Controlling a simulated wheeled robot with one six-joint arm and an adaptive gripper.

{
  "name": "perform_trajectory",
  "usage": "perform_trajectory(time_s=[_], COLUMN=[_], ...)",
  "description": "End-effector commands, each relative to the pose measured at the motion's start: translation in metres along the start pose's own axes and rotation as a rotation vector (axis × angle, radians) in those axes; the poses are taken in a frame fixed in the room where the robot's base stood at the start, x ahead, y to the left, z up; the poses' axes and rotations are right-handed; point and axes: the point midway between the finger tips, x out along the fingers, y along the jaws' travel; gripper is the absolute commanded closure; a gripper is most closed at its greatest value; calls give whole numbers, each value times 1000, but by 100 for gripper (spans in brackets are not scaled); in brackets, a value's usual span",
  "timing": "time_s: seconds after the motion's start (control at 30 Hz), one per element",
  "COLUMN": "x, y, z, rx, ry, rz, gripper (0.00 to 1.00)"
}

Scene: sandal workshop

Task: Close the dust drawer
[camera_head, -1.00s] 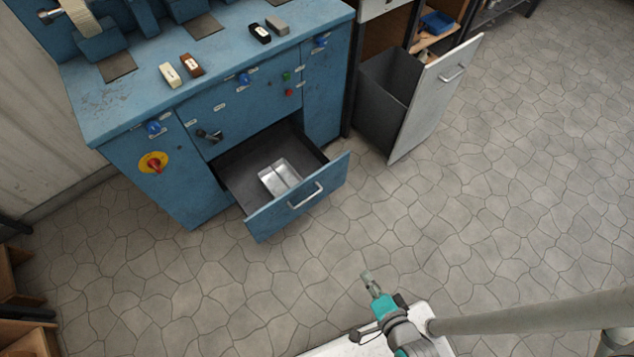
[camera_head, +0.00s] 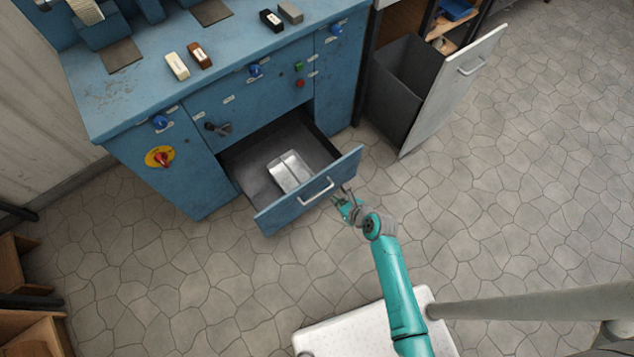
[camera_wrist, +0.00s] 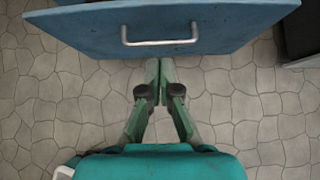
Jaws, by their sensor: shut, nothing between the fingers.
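The dust drawer (camera_head: 262,214) is pulled out from the lower middle of the blue machine (camera_head: 258,97). A silver metal tray (camera_head: 290,171) lies inside it. Its blue front has a metal bar handle (camera_head: 317,192), which also shows in the wrist view (camera_wrist: 160,42). My gripper (camera_head: 346,192) is in front of the drawer face, near its right end in the head view. In the wrist view my gripper (camera_wrist: 153,64) has its fingertips together and empty, just below the handle and near the front's lower edge. I cannot tell whether the fingertips touch the front.
A dark bin behind a grey door front (camera_head: 455,85) stands pulled out at the right. Brown and cream blocks (camera_head: 178,66) lie on the machine top. Wooden shelving (camera_head: 28,335) stands at lower left. The tiled floor (camera_head: 540,170) right of the drawer is clear.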

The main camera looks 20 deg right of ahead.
Motion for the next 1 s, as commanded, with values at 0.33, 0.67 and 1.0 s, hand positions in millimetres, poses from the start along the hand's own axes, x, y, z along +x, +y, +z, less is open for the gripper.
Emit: perform_trajectory(time_s=[0.33, 0.67, 1.0], x=[55, 103, 122], y=[0, 0, 1], z=[1, 8, 26], rx=[-5, -8, -5], ry=[1, -2, 0], rz=[0, 0, -1], gripper=[100, 100, 100])
